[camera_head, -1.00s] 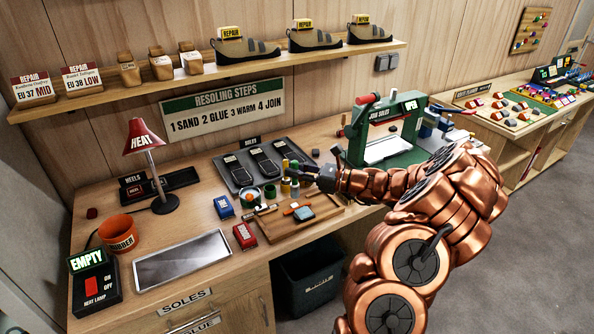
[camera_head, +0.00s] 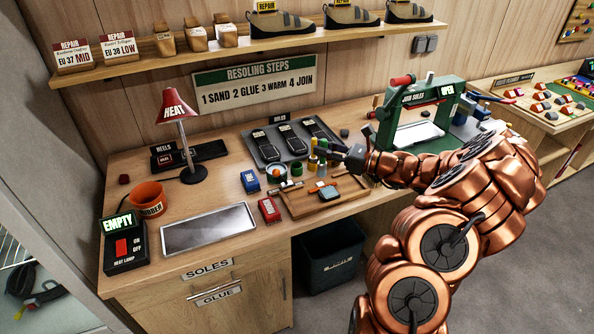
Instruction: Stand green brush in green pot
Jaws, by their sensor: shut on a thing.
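My gripper (camera_head: 330,151) is above the back of the wooden work board, shut on a small upright thing with a green top that appears to be the green brush (camera_head: 322,142). Its lower end is hard to make out against the pots. The green pot (camera_head: 296,169) stands on the bench to the left of the gripper and lower in the picture. The brush is apart from it, to its right. A yellow pot (camera_head: 312,164) stands between them, with a yellow brush (camera_head: 313,146) seemingly upright in it.
A dark tray of soles (camera_head: 262,160) lies behind. The green press (camera_head: 450,97) stands to the right. The metal plate (camera_head: 208,228) is bare.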

